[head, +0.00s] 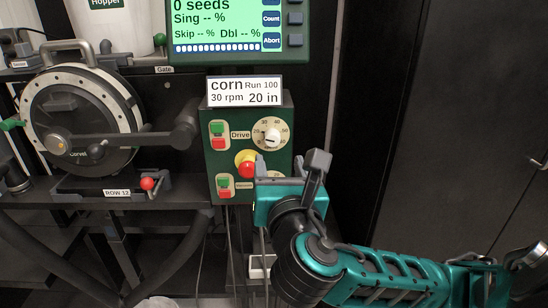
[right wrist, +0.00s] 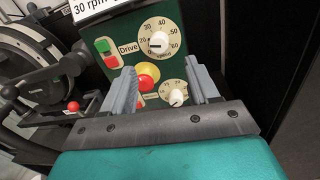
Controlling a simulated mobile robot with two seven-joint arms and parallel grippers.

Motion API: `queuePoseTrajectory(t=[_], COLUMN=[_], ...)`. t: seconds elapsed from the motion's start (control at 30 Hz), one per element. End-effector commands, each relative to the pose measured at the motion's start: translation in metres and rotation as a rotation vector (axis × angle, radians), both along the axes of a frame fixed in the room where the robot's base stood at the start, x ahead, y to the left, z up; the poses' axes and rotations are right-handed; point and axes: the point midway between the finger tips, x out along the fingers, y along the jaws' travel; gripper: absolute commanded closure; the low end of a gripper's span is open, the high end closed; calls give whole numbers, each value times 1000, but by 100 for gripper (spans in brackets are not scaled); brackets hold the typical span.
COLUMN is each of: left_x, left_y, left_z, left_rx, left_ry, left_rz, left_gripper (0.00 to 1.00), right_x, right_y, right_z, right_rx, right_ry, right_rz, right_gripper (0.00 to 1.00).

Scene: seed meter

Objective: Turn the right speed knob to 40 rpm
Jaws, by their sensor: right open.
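The drive speed knob (head: 271,138) is white on a cream dial with numbers, at the upper right of the green control box (head: 217,160). It also shows in the right wrist view (right wrist: 158,41), beyond my fingertips; I cannot read its pointer exactly. A second white knob (right wrist: 178,97) sits lower on the box; my gripper mostly hides its dial in the head view. My right gripper (head: 289,164) is open and empty in front of the lower part of the box. In the right wrist view its fingers (right wrist: 163,76) stand apart, framing the lower knob. My left gripper is out of view.
A yellow and red stop button (head: 246,164) and green and red drive buttons (head: 218,135) are left of the knobs. A card (head: 244,91) above reads corn, 30 rpm. A display (head: 238,30) hangs higher. The seed meter disc (head: 82,120) stands left.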

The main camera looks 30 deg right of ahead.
Motion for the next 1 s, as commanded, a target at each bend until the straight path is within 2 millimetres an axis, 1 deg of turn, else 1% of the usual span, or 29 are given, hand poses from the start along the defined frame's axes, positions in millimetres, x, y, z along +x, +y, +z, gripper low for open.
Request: queuePoseTrajectory(t=[0.03,0.3,0.33,0.4,0.5,0.6,0.73,1.0], left_x=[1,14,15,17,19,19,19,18], left_y=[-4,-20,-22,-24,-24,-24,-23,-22], left_z=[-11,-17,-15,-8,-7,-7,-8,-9], left_rx=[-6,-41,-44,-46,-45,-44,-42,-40], left_ry=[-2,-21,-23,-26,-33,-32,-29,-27], left_rz=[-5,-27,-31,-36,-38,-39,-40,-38], left_gripper=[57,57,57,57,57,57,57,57], right_x=[5,29,32,45,58,68,74,75], right_y=[-3,-15,-17,-24,-30,-35,-38,-38], right_z=[-5,-5,-3,0,0,0,0,0], right_rx=[0,3,0,-2,0,0,0,1], right_ry=[-7,-6,-4,-1,0,0,1,0], right_rz=[-1,1,0,-2,-2,0,2,2], right_gripper=[40,40,40,40,40,40,40,40])
